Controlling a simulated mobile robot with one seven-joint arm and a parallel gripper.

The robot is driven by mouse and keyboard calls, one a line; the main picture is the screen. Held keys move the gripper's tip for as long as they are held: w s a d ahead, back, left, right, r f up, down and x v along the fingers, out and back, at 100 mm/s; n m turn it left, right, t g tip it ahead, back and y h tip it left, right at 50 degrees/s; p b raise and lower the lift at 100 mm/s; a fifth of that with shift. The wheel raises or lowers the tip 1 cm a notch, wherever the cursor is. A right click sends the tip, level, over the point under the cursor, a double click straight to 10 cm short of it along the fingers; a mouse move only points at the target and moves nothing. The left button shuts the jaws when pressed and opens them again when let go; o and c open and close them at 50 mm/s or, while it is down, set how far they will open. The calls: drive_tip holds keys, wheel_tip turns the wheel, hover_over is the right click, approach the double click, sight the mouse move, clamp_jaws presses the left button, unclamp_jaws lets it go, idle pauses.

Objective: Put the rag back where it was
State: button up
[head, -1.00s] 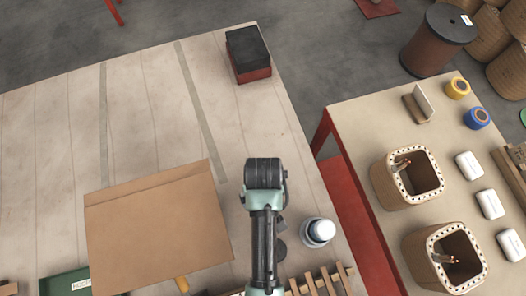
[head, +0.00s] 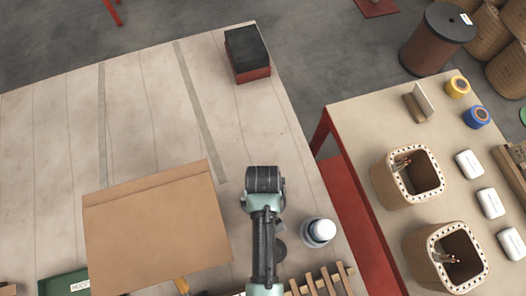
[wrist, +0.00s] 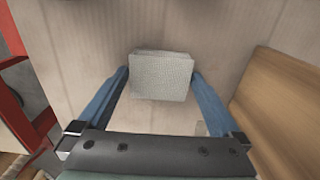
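In the wrist view a pale grey, woven-looking folded block, which I take to be the rag (wrist: 161,78), sits between the two blue fingertips of my gripper (wrist: 161,74). Both fingers touch its sides, so the gripper appears shut on it. The pale tabletop shows behind it. In the head view my wrist (head: 264,180) is over the right part of the large table (head: 150,110); the fingers and the rag are hidden beneath it.
A brown cardboard sheet (head: 158,228) lies left of my arm. A white-capped container (head: 318,232) and a wooden slatted piece (head: 322,284) are close on the right. A black-and-red box (head: 247,54) stands at the far edge. The side table (head: 350,130) holds coils.

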wheel_tip(320, 180, up, 12)
drive_tip(key=w+r+m+t, duration=0.1)
drive_tip(key=w+r+t, duration=0.8)
drive_tip(key=w+r, duration=0.9)
drive_tip(key=w+r+m+t, duration=0.1)
drive_tip(key=w+r+t, duration=0.15)
drive_tip(key=r, duration=0.55)
drive_tip(key=w+r+t, duration=0.2)
drive_tip(key=r+t, duration=0.1)
drive_tip(key=r, duration=0.4)
wheel_tip(320, 180, up, 18)
drive_tip(key=s+f+t, duration=0.1)
drive_tip(key=s+t, duration=0.1)
drive_tip(key=t, duration=0.4)
drive_tip(key=s+r+t, duration=0.3)
drive_tip(key=s+r, duration=0.2)
drive_tip(key=r, duration=0.4)
drive_tip(key=s+r+m+t, duration=0.1)
drive_tip(key=s+r+t, duration=0.3)
drive_tip(key=r, duration=0.4)
drive_tip(key=shift+s+r+m+p, duration=0.3)
drive_tip(key=shift+s+r+p, duration=0.1)
drive_tip(key=shift+s, duration=0.5)
